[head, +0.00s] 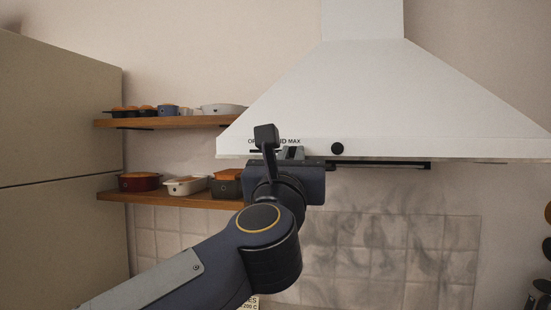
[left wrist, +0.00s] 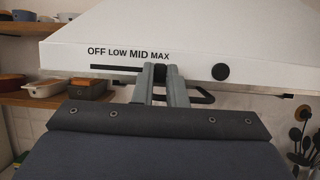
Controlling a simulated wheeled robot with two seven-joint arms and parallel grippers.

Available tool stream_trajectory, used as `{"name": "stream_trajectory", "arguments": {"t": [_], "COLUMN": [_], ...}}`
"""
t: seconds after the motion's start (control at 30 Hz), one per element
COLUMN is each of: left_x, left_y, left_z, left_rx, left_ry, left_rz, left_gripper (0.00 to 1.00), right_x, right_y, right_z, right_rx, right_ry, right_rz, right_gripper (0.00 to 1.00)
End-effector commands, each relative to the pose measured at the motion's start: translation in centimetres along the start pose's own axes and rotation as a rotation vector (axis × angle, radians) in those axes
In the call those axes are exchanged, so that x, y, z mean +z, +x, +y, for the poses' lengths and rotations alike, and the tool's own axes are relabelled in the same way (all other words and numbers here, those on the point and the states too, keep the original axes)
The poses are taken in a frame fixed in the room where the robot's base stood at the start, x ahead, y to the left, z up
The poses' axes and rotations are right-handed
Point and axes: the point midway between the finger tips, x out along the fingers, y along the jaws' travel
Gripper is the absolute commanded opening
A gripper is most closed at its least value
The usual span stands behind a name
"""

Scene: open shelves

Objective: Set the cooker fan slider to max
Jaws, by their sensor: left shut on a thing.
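The white cooker hood (head: 380,95) hangs in front of me. In the left wrist view its front (left wrist: 215,40) carries the labels OFF, LOW, MID and MAX over a dark slider track (left wrist: 112,68). The black fan slider knob (left wrist: 159,73) is at the right end of the track, under MAX. My left gripper (head: 290,152) is at the hood's lower front edge. In the left wrist view its two grey fingers stand on either side of the knob, shut on it. In the head view, my gripper hides the knob and part of the labels. My right gripper is not in view.
A round black knob (head: 337,149) sits right of the slider, and a dark rail (head: 400,164) runs under the hood. Wooden shelves (head: 170,122) with baking dishes are at left, beside a tall cabinet (head: 60,150).

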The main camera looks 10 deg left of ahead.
Motion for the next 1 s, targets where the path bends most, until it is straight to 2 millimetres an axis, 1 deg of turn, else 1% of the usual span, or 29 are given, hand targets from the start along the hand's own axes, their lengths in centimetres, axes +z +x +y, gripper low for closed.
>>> {"name": "stream_trajectory", "arguments": {"t": [0.17, 0.2, 0.37, 0.6, 0.7, 0.77, 1.0], "left_x": [0.1, 0.1, 0.1, 0.0, -0.1, -0.1, -0.2], "left_y": [-0.1, -0.1, -0.1, -0.1, -0.5, -1.2, -5.4], "left_z": [-0.2, -0.2, -0.2, -0.1, -0.1, -0.1, -0.1], "left_rx": [-0.007, -0.007, -0.007, -0.005, -0.005, -0.005, -0.007], "left_ry": [-0.001, -0.002, -0.002, -0.001, -0.002, -0.002, -0.003], "left_rz": [-0.001, -0.001, 0.0, 0.0, -0.001, -0.002, -0.002], "left_gripper": [0.0, 0.14, 0.35, 0.35, 0.35, 0.35, 0.35], "right_x": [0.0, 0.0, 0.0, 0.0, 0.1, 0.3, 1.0], "right_y": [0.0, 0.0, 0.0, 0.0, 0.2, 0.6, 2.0], "right_z": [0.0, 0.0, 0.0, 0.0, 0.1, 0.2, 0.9], "right_rx": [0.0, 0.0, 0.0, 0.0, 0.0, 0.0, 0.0], "right_ry": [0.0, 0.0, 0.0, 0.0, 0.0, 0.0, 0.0], "right_rz": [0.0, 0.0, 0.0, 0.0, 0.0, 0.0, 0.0], "right_gripper": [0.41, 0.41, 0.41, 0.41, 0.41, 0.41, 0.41]}}
